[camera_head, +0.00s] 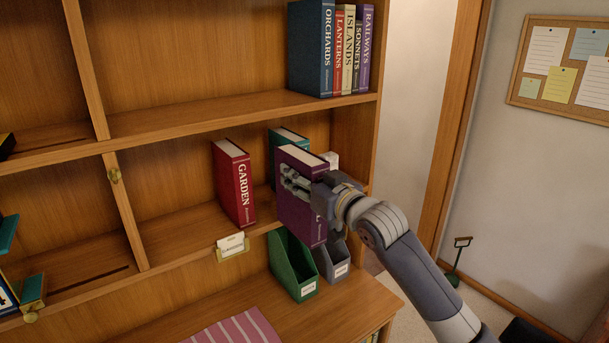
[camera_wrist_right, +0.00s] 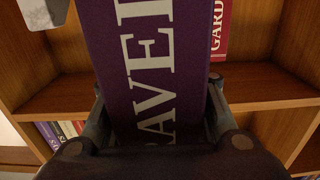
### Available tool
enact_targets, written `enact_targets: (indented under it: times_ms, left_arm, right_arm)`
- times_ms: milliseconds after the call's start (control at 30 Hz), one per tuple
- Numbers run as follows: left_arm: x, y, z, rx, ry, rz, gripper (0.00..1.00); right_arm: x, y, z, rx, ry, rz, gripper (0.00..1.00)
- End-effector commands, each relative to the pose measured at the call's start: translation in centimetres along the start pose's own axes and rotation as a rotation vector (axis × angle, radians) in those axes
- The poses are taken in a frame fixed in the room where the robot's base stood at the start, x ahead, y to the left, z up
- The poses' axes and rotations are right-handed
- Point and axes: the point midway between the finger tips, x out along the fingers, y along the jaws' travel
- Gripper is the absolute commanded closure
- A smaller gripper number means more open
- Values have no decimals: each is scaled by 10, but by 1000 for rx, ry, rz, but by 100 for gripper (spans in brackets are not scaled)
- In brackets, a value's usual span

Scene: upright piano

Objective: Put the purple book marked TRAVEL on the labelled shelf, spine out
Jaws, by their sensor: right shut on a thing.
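The purple book (camera_head: 301,222) is upright in my right gripper (camera_head: 300,184), at the front of the middle shelf. In the right wrist view the book (camera_wrist_right: 150,60) shows large pale letters reading "AVE" and part of more, between the two fingers. My right gripper is shut on it. The middle shelf (camera_head: 185,226) has a small label card (camera_head: 232,245) on its front edge; its text is too small to read surely. The red GARDEN book (camera_head: 233,183) stands upright on this shelf, left of the purple book. A teal book (camera_head: 288,137) stands behind the purple book. My left gripper is not in view.
Upper-shelf books, including ORCHARDS (camera_head: 312,48), stand at the right. A green file holder (camera_head: 292,266) and a grey one (camera_head: 333,262) stand below the purple book on the lower surface. A gap shows between GARDEN and the purple book.

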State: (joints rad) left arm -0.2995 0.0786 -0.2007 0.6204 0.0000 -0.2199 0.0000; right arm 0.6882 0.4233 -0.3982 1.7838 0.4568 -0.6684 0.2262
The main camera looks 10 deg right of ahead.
Motion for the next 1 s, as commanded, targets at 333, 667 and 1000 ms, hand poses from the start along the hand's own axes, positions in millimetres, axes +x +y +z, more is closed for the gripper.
enact_targets:
  times_ms: [333,667,1000]
  left_arm:
    - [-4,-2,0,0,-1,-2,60]
    - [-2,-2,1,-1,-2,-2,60]
    - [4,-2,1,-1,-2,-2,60]
  right_arm:
    - [40,-1,-5,-1,8,-1,100]
    - [77,-1,-5,-3,8,0,100]
    - [115,-1,-4,-2,8,-1,100]
